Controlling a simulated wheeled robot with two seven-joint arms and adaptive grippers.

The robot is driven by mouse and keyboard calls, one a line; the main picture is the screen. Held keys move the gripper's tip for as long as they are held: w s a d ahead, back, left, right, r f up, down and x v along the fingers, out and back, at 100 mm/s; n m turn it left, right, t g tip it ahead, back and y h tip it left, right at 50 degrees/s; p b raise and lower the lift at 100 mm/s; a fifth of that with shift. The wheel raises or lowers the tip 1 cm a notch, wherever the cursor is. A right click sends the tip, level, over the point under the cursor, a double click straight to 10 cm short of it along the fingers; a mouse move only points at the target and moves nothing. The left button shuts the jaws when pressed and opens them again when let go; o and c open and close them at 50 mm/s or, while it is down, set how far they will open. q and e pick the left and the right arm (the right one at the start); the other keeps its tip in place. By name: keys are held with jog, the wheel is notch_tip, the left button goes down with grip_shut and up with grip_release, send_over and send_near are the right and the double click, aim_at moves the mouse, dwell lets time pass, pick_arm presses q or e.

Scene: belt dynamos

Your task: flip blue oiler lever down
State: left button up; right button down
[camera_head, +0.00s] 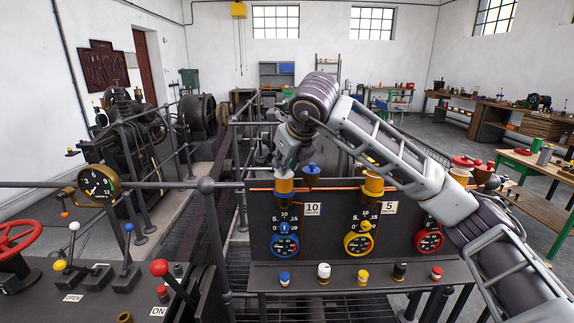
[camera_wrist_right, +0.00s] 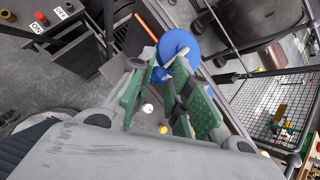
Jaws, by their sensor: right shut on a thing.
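My right gripper (camera_head: 288,160) reaches down from the upper right over the left end of the dark panel. It is above an orange oiler glass (camera_head: 284,184) and beside a small blue funnel-shaped part (camera_head: 312,173). In the right wrist view, the green-padded fingers of the right gripper (camera_wrist_right: 164,69) are close together at the blue round part of the oiler (camera_wrist_right: 178,44). The gripper is shut on what I take to be the blue oiler lever, but the fingers mostly hide it and its angle is unclear. My left gripper is not in view.
Below are a blue-ringed dial (camera_head: 285,243), a yellow-ringed dial (camera_head: 358,243) and a red-ringed dial (camera_head: 429,240). A second oiler glass (camera_head: 373,185) stands to the right. An orange rail (camera_head: 335,189) runs along the panel top. A control desk (camera_head: 110,300) with levers is at left.

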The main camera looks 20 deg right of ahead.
jog(key=c, duration=1.4)
grip_release()
jog(key=shift+s+a+f, duration=0.1)
jog(key=shift+a+f, duration=0.15)
jog(key=shift+f, duration=0.1)
jog(key=shift+o, duration=0.2)
jog(key=shift+r, duration=0.1)
jog(key=shift+w+d, duration=0.1)
jog(key=shift+w, duration=0.1)
jog(key=v, duration=1.2)
